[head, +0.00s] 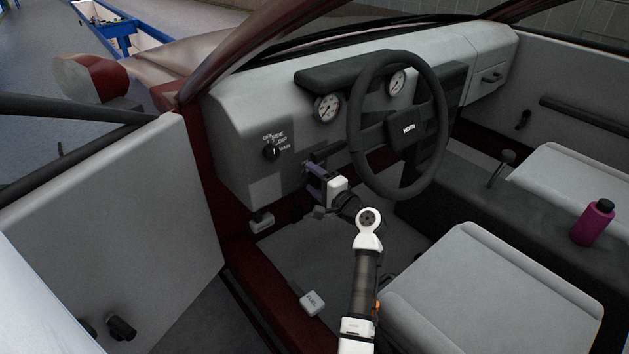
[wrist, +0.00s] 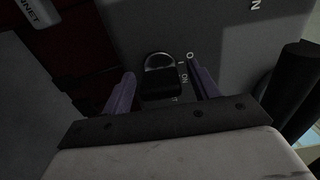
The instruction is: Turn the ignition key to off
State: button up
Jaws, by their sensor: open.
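The ignition key (wrist: 158,86) has a black head and a silver ring or collar behind it, on the grey dashboard panel (wrist: 228,38). Marks that look like "O", "I" and "ON" are printed to its right in the wrist view. Its exact turned position is hard to tell. My gripper (wrist: 162,78) is open, with one purple finger on each side of the key and visible gaps between. In the head view my gripper (head: 311,182) is at the lower dashboard, left of the steering column, and hides the key.
The steering wheel (head: 355,120) stands just right of and above my gripper. A rotary light switch (head: 271,153) is up and left on the dashboard. A purple bottle (head: 592,224) stands on the centre console. The open door (head: 110,235) is at left.

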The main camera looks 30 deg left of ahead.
jog(key=v, duration=1.4)
jog(key=shift+b, duration=0.35)
